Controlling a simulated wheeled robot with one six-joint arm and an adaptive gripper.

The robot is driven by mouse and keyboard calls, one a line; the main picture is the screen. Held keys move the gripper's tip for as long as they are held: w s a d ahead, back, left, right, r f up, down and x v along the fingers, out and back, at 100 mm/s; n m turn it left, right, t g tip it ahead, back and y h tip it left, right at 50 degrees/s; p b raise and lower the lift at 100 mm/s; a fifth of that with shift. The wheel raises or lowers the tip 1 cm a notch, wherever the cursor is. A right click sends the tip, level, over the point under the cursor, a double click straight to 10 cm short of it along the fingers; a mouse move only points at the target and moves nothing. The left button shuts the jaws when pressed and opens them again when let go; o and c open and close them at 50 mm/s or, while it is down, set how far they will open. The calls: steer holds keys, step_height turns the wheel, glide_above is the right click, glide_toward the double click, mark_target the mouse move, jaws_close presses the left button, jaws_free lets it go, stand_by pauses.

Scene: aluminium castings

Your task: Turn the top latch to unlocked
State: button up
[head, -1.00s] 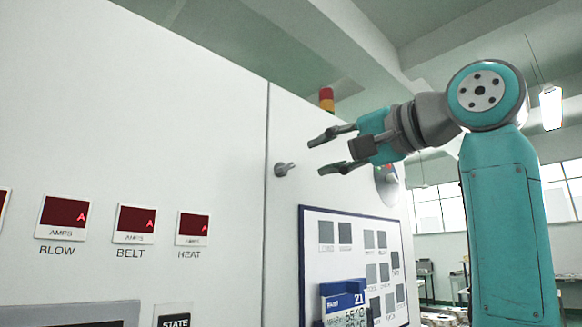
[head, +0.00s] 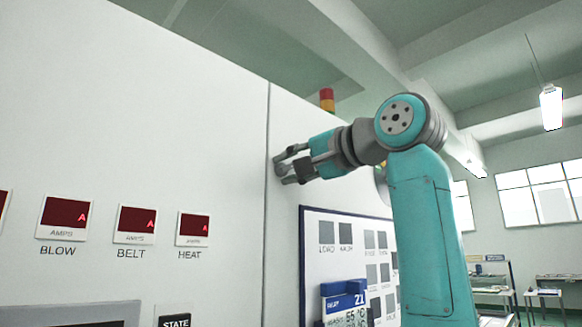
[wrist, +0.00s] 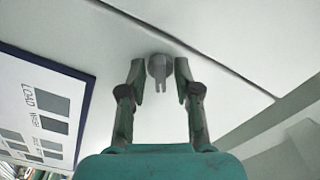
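The white cabinet (head: 150,120) fills the left side, with a door seam beside the latch. Red AMPS displays (head: 137,221) are at left. A red and yellow signal lamp (head: 327,99) stands behind the cabinet top.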

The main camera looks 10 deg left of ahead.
jaws_close()
steer(key=shift+n, duration=0.4)
steer(key=n, duration=1.1)
stand_by(0.5)
